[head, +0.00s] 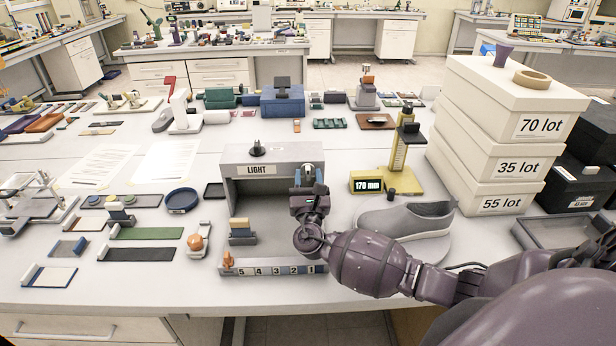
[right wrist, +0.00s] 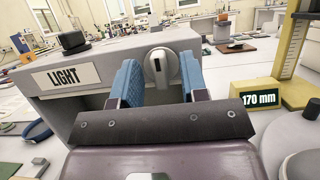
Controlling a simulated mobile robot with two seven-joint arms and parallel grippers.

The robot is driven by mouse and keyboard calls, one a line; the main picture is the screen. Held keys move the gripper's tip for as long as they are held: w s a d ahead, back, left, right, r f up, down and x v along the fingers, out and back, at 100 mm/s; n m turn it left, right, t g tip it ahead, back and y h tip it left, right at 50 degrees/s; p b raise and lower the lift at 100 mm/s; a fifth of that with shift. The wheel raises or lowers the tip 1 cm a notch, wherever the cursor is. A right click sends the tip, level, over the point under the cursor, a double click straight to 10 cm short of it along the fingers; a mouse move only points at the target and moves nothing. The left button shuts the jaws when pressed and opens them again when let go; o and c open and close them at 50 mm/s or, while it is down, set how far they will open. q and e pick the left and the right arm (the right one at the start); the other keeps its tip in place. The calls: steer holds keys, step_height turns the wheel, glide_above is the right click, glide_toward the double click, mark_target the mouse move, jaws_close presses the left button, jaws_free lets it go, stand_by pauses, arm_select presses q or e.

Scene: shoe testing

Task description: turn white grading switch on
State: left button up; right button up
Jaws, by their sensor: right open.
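The grey box labelled LIGHT (head: 273,156) stands on the table in the middle of the head view. A round white switch (right wrist: 161,66) with a dark slot is on the right end of its front panel in the right wrist view. My right gripper (head: 308,176) is in front of that panel, open, and largely covers the switch in the head view. In the right wrist view its blue-padded fingers (right wrist: 158,76) are on either side of the switch. I cannot tell whether they touch it. My left gripper is in neither view.
A numbered strip (head: 272,268) lies in front of the box. A yellow gauge (head: 399,157) reading 170 mm stands to the right, with a grey shoe (head: 404,220) nearer the front. Stacked white lot boxes (head: 487,150) fill the right side. A black knob (head: 257,149) sits on the box.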

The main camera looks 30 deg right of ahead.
steer(key=shift+c, duration=0.3)
jaws_close()
